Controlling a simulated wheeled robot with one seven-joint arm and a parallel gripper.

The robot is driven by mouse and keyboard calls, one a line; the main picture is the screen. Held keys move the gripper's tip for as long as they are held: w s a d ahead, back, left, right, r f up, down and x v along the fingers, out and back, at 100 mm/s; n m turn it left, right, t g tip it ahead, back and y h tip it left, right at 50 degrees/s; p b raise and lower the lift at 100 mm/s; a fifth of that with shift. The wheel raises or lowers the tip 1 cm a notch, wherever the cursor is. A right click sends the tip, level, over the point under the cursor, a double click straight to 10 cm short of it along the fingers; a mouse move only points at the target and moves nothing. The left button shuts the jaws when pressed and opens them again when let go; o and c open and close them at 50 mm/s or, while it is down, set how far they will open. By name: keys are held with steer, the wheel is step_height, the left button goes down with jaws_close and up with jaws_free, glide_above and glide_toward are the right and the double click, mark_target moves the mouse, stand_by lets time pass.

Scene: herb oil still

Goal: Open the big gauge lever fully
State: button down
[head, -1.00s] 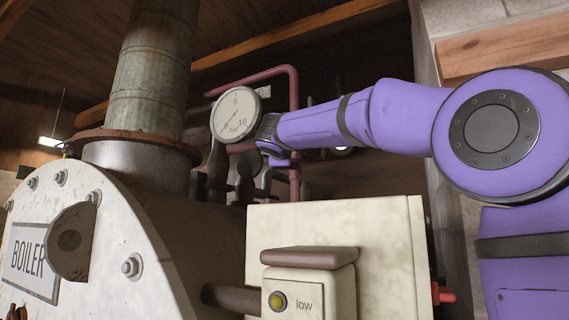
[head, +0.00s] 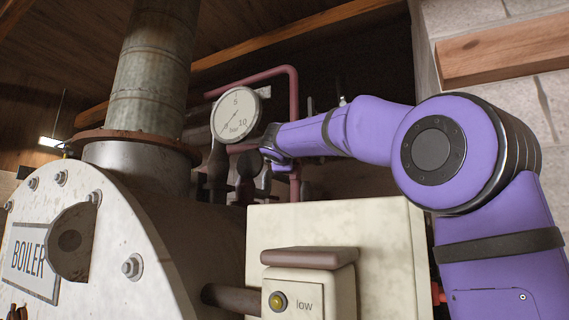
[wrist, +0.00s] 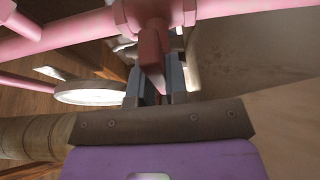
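The big gauge (head: 236,115) is a round white dial marked 5, 10 and bar, in front of the pipes in the head view. Its rim shows nearly edge-on in the wrist view (wrist: 92,94). A reddish-brown lever (wrist: 152,48) hangs from a pink pipe fitting in the wrist view. My gripper (wrist: 157,86) is at its lower end, with one finger on each side of it. Whether the fingers press on the lever is not clear. In the head view my gripper (head: 270,143) is just right of the gauge, and the lever cannot be made out.
Pink pipes (wrist: 235,8) run close above my fingers. The boiler (head: 185,235) with its tall metal flue (head: 152,75) stands at left. A cream box (head: 375,245) with a control marked low stands below my arm. A block wall (head: 520,120) is at right.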

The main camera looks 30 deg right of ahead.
steer(key=shift+n, duration=0.3)
steer(key=n+g, duration=0.1)
steer(key=n, duration=0.2)
steer(key=shift+g+y, duration=0.3)
steer(key=n+g, duration=0.2)
steer(key=n, duration=0.1)
steer(key=shift+w+n, duration=0.1)
steer(key=shift+n, duration=0.2)
steer(key=n+g, duration=0.2)
steer(key=n, duration=0.1)
steer(key=shift+a, duration=0.1)
steer(key=shift+r+n+g+h, duration=0.1)
steer(key=shift+n+g+h, duration=0.65)
steer(key=shift+n, duration=0.45)
steer(key=c, duration=1.1)
jaws_free()
